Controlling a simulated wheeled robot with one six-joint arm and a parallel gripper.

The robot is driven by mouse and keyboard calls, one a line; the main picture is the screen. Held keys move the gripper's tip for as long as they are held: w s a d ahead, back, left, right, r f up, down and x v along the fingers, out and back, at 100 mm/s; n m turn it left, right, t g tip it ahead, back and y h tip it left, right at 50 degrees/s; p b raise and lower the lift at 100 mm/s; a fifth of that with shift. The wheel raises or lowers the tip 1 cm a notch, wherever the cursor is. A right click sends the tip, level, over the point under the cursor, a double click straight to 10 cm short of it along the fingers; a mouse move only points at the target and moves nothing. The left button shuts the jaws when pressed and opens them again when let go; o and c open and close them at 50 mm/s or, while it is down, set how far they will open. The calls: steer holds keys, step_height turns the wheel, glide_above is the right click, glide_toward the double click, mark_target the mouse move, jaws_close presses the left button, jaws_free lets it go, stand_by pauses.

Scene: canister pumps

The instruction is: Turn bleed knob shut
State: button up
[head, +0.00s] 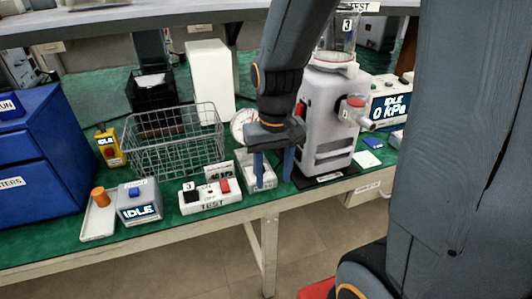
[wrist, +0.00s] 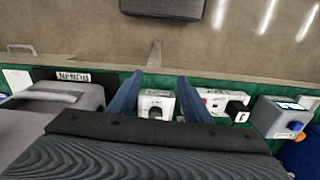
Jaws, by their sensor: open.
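My gripper (head: 273,168) points down, open, with its two blue fingers apart, over the front of the green bench beside the pump. A small white block (head: 268,183) stands at the fingers, partly hidden by them. In the wrist view my gripper (wrist: 158,103) has the white block (wrist: 146,95) between its fingers in the picture, with a dark rounded part (wrist: 156,113) on it, which may be the bleed knob; I cannot tell its turn. Contact is not visible. The grey pump (head: 322,125) stands just right of the fingers, with a red-topped side fitting (head: 356,103).
A TEST switch box (head: 211,203) and a grey IDLE display box (head: 138,210) stand to the left. A wire basket (head: 175,150) is behind them. A round gauge (head: 238,122) is partly hidden behind my gripper. A 0 kPa display (head: 391,105) is at right.

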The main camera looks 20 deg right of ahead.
steer(key=shift+m, duration=0.8)
steer(key=w+p, duration=0.1)
steer(key=w, duration=0.2)
steer(key=w+r+p, duration=0.1)
steer(key=w, duration=0.3)
steer(key=w+r+p, duration=0.1)
steer(key=w, duration=0.3)
steer(key=shift+w+r+p, duration=0.1)
steer(key=shift+r+p, duration=0.05)
steer(key=shift+p, duration=0.2)
steer(key=shift+w+f, duration=0.15)
steer(key=shift+f, duration=0.15)
step_height(320, 180, down, 7)
steer(key=shift+f+p, duration=0.15)
steer(key=shift+p, duration=0.55)
steer(key=c, duration=1.1)
